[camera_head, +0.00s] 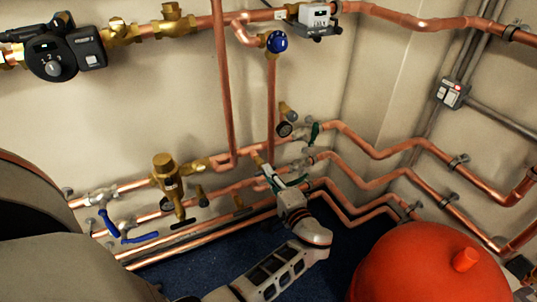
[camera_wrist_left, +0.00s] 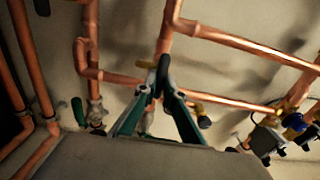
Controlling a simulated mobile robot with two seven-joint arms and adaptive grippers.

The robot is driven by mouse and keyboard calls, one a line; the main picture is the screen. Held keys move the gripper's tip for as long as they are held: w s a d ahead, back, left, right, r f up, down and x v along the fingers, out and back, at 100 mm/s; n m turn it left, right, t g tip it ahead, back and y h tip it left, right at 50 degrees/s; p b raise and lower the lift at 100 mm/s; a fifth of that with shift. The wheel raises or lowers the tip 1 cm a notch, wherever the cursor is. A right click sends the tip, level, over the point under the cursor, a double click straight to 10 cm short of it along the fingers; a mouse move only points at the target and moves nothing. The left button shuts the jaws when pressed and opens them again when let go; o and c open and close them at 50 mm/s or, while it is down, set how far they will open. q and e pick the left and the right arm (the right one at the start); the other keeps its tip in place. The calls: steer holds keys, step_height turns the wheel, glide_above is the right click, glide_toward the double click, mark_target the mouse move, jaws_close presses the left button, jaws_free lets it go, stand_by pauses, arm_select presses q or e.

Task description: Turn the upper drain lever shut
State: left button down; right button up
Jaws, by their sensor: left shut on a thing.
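My left gripper (camera_head: 269,178) reaches in from below at the copper pipes, under a small brass fitting (camera_head: 257,160). My right gripper is in neither view.
A green-handled valve (camera_head: 314,132) sits just right of the gripper on the upper pipe. A brass valve (camera_head: 168,178) and blue levers (camera_head: 140,238) are to the left. A red tank (camera_head: 420,265) stands at front right. Dark blue floor (camera_head: 215,262) is clear below.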

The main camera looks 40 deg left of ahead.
arm_select(q)
steer(key=shift+m, duration=0.4)
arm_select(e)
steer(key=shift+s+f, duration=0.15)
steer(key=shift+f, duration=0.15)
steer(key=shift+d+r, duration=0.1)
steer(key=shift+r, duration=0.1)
arm_select(q)
steer(key=c, duration=2.3)
jaws_free()
steer(key=shift+o, duration=0.8)
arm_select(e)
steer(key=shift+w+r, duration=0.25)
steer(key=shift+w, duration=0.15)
arm_select(q)
steer(key=v, duration=0.7)
steer(key=shift+d, duration=0.25)
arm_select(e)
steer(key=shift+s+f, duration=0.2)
